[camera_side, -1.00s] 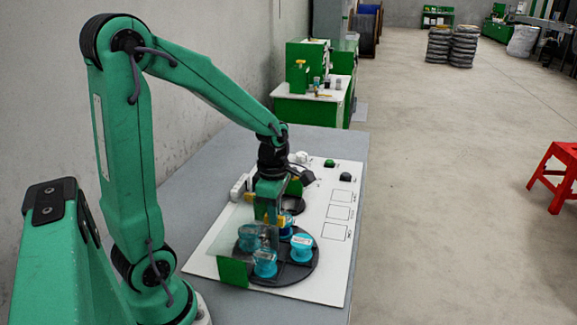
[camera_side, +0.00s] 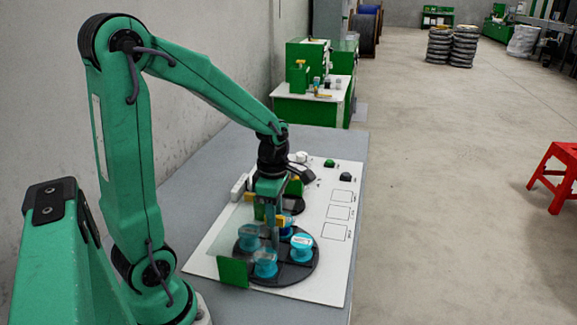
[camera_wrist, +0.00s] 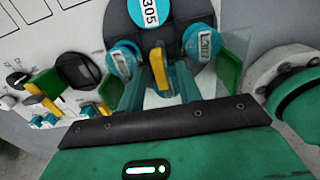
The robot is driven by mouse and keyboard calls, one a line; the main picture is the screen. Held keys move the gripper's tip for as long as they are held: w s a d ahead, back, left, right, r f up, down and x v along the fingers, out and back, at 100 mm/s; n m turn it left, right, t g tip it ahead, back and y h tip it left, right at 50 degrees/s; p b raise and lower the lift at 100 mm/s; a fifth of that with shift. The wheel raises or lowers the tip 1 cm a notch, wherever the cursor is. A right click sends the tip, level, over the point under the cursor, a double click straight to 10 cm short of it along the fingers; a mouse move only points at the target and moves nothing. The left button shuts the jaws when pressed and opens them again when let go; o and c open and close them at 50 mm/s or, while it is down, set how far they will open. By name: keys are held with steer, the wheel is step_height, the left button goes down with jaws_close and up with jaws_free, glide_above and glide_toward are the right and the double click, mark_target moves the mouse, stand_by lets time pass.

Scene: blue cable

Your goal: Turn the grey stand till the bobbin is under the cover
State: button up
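The grey stand (camera_side: 302,272) is a dark round turntable on the white board. Blue bobbins sit on it, one at the right (camera_side: 301,247), one at the front (camera_side: 265,264) and one behind the clear cover (camera_side: 222,243). The cover has a green panel (camera_side: 232,272). In the wrist view the cover (camera_wrist: 235,45) is beside the right bobbin (camera_wrist: 203,44); I cannot tell how far it overlaps it. My gripper (camera_wrist: 160,88) points down at the stand's middle, its teal fingers apart on either side of the yellow handle (camera_wrist: 159,68). Contact is unclear.
The white board (camera_side: 330,275) also carries printed squares, a green button (camera_side: 329,163) and a dark knob (camera_side: 348,180). A second, smaller dark round piece (camera_side: 294,205) lies behind my gripper. A wall stands to the left.

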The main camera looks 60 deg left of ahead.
steer(key=shift+r, duration=3.8)
steer(key=s+d+r+m+t, duration=0.2)
steer(key=s+d+m, duration=0.1)
steer(key=m, duration=1)
steer(key=s+d+r+m+t, duration=0.3)
steer(key=d+m, duration=0.3)
steer(key=m, duration=0.8)
steer(key=shift+s+t, duration=0.3)
steer(key=shift+s, duration=0.35)
steer(key=shift+d+r, duration=0.1)
